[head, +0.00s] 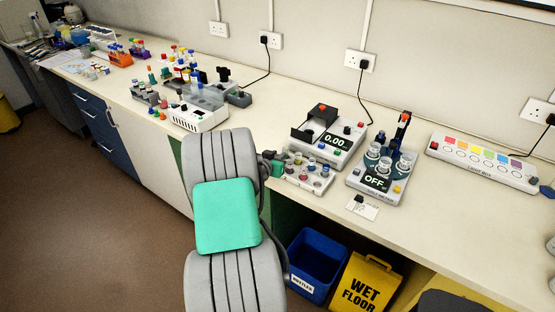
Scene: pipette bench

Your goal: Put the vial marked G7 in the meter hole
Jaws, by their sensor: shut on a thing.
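My gripper (277,161) is at the left end of a pale vial rack (318,187), small and partly hidden by my arm. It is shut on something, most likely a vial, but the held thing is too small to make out. Several vials with coloured contents stand in the rack; no G7 mark is readable. Behind the rack is a white meter (343,155) with a 0.00 display and a raised black lid (322,115). Its hole cannot be made out from here.
To the right stand a device reading OFF (376,183) with clear glass vessels, a small card (361,207) and a light box (484,163). A white instrument (198,117) and crowded racks are to the left. A blue bin (316,262) stands below the bench.

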